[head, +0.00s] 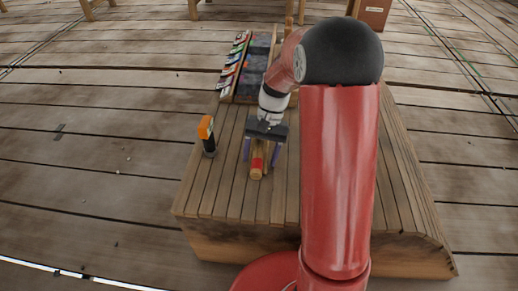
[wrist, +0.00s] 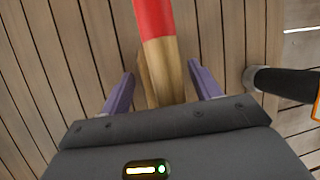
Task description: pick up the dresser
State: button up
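A pale wooden tool with a red band, most likely the dresser (head: 257,161), lies on the slatted wooden bench top (head: 231,190). In the wrist view the dresser (wrist: 161,60) runs away from me, its red part at the top edge. My gripper (head: 262,156) is open above it, pointing down. In the wrist view the two purple fingers of my gripper (wrist: 161,72) stand on either side of the wood, with a gap on each side. The gripper body hides the near end of the dresser. I cannot tell how far the fingertips are above the bench.
An orange and black object (head: 207,136) stands left of my gripper, and shows at the right in the wrist view (wrist: 288,82). A rack of colourful items (head: 234,65) lies at the bench's back. A brown box (head: 374,14) stands beyond. Bare bench lies in front.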

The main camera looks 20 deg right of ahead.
jog(key=c, duration=0.9)
jog(key=shift+o, duration=0.2)
jog(key=shift+r, duration=0.1)
